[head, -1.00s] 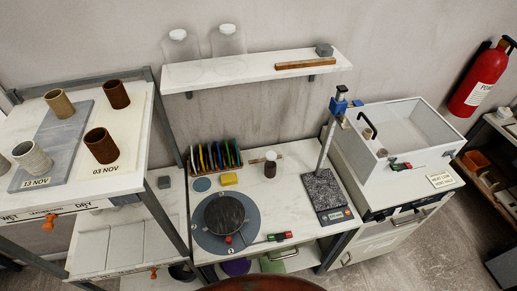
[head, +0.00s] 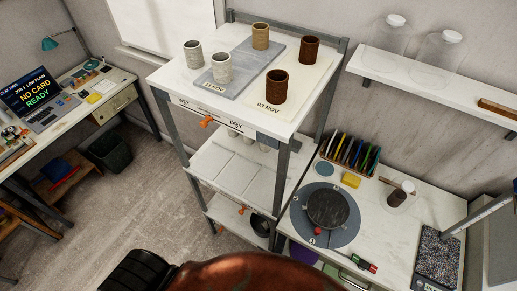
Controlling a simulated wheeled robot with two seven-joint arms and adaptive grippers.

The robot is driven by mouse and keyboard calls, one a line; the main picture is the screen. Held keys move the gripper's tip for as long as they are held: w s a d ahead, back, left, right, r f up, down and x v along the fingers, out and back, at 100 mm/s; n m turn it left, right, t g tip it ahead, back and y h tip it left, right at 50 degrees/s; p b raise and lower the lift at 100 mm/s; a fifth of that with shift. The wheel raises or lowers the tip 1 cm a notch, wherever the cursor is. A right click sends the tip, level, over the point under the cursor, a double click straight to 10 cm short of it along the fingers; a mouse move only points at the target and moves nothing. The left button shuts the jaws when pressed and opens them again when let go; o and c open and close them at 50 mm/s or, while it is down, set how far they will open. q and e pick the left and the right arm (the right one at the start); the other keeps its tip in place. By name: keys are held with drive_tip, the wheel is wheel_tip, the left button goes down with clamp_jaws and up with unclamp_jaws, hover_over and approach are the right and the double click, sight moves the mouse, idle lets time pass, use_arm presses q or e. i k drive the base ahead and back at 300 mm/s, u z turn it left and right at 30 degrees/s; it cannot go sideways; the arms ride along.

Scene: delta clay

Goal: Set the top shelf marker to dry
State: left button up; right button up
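The shelving rack's top shelf (head: 170,80) stands at the centre of the head view. Its front edge has a strip with WET at the left and DRY at the right. An orange marker (head: 207,121) hangs on this edge between the two words; I cannot tell exactly which setting it marks. A second orange marker (head: 242,210) is on a lower shelf's edge. The top shelf holds grey and tan cups on a grey board (head: 238,81) and dark brown cups on a cream board (head: 301,90). Neither of my grippers is in view.
A worktable (head: 420,205) with a round wheel (head: 326,208) stands right of the rack. A desk with a laptop (head: 38,98) is at the left, with a dark bin (head: 110,150) beside it. Open floor (head: 125,205) lies left and in front of the rack.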

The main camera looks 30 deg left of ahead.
sight(204, 124)
drive_tip(key=u, duration=1.45)
